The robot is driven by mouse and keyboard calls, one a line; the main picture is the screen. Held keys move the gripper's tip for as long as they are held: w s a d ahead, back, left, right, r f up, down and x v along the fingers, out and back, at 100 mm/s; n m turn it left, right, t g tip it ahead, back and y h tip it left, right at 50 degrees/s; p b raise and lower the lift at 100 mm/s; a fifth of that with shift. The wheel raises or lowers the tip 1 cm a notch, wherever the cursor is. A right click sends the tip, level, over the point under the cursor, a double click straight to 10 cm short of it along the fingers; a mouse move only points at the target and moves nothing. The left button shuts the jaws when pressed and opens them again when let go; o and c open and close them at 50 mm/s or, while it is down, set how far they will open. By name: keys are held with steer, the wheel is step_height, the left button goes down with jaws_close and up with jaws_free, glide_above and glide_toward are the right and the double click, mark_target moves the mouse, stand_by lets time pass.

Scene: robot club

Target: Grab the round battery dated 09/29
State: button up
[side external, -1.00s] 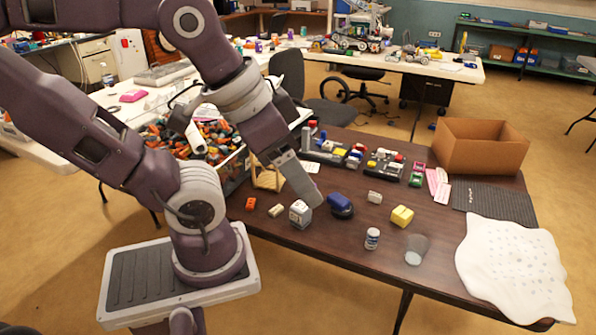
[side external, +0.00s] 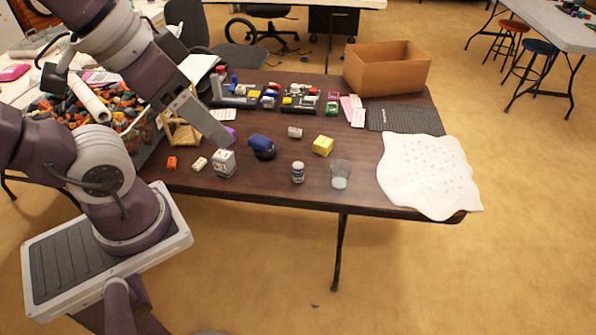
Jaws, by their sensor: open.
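No date can be read on any object, so I cannot tell for sure which is the round battery dated 09/29. A small upright white cylinder with dark bands (side external: 298,173) stands near the table's front edge. A grey-white block with dark markings (side external: 223,164) is farther left. My gripper (side external: 222,140) points down just above and behind this block, open, with nothing visible between its fingers. It is seen side-on and partly hides a purple item (side external: 231,132).
A clear cup (side external: 340,175) stands right of the cylinder. A yellow block (side external: 322,145), a small whitish block (side external: 295,132) and an orange piece (side external: 172,163) lie around. A cardboard box (side external: 388,76), dark mat (side external: 405,120) and white sheet (side external: 428,178) take the right side.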

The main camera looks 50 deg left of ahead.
steer(key=shift+c, duration=0.9)
steer(key=n+g, duration=0.5)
steer(key=n, duration=1.2)
glide_above(298, 165)
step_height(298, 165, down, 26)
steer(key=shift+n+g, duration=0.3)
steer(key=shift+n, duration=0.3)
steer(key=f, duration=0.4)
steer(key=shift+a+f, duration=0.35)
steer(key=f, duration=0.7)
steer(key=shift+d+f, duration=0.1)
steer(key=shift+d, duration=0.25)
jaws_close()
